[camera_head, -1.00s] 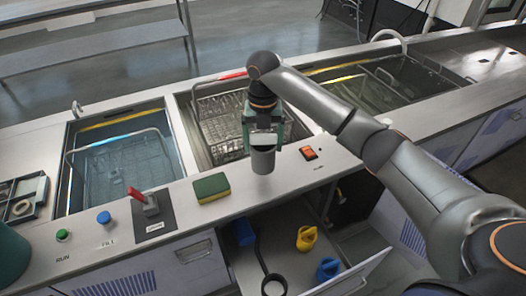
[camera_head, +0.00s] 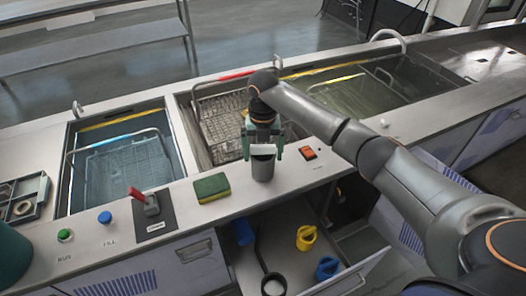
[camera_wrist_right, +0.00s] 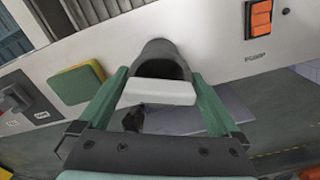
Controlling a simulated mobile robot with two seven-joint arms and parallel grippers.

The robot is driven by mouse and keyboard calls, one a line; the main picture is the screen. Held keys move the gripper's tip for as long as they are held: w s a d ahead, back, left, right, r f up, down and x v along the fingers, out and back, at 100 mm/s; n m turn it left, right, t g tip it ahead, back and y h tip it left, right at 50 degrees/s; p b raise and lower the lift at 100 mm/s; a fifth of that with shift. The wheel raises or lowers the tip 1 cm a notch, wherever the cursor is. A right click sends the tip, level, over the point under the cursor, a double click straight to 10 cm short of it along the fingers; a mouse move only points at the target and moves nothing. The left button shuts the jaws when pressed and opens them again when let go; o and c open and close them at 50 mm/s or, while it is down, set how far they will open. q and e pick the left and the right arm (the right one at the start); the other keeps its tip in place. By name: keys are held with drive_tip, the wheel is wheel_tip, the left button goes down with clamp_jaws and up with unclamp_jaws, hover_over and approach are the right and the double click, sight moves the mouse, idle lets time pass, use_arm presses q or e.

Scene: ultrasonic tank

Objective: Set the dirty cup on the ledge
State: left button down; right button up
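The dirty cup (camera_head: 263,170) is a dark grey cylinder. It stands upright on the light front ledge (camera_head: 232,206), between the sponge and the orange switch. My right gripper (camera_head: 263,156) is above and around it, its green fingers spread on either side of the cup. In the right wrist view the cup (camera_wrist_right: 165,52) shows between the open fingertips (camera_wrist_right: 161,78), with narrow gaps at its sides. A pale bar hides part of the cup there. My left gripper is not in view.
A green and yellow sponge (camera_head: 211,187) lies left of the cup, the orange switch (camera_head: 308,153) to its right. Behind is a basin with a wire basket (camera_head: 215,112). An open drawer (camera_head: 240,270) below holds yellow and blue items. A red-handled lever (camera_head: 146,202) stands further left.

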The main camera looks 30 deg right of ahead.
drive_tip(key=shift+r, duration=0.1)
wheel_tip(320, 180, up, 12)
drive_tip(key=shift+r+b, duration=0.1)
drive_tip(key=shift+b, duration=0.45)
